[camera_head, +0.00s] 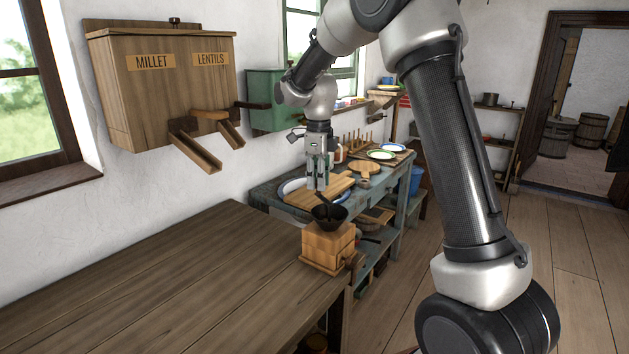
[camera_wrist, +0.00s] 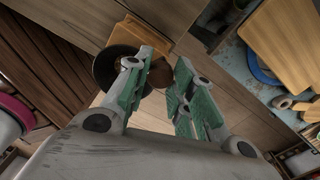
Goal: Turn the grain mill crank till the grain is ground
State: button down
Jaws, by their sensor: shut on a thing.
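The grain mill (camera_head: 328,243) is a light wooden box with a dark bowl-shaped hopper (camera_head: 328,217) on top. It stands at the right end of the dark plank table. My gripper (camera_head: 317,186) points down just above the hopper. In the wrist view, its green-padded fingers (camera_wrist: 160,68) are shut on a round brown knob (camera_wrist: 159,74), which looks like the crank's handle. The dark hopper rim (camera_wrist: 108,66) shows beside the left finger. The crank arm is mostly hidden, and I cannot see the grain inside the hopper.
The plank table (camera_head: 170,285) is bare left of the mill. A wooden bin (camera_head: 165,85) labelled millet and lentils hangs on the wall above it, with chutes jutting out. Behind the mill, a blue-green workbench (camera_head: 398,183) holds boards and plates. Open floor lies to the right.

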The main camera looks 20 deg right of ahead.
jog(key=shift+w+d+m, duration=0.1)
jog(key=shift+d+m, duration=0.15)
jog(key=shift+m, duration=0.25)
jog(key=shift+d, duration=0.1)
jog(key=c, duration=1.2)
grip_release()
jog(key=shift+r, duration=0.1)
notch_tip(320, 180, up, 12)
jog(key=shift+f, duration=0.1)
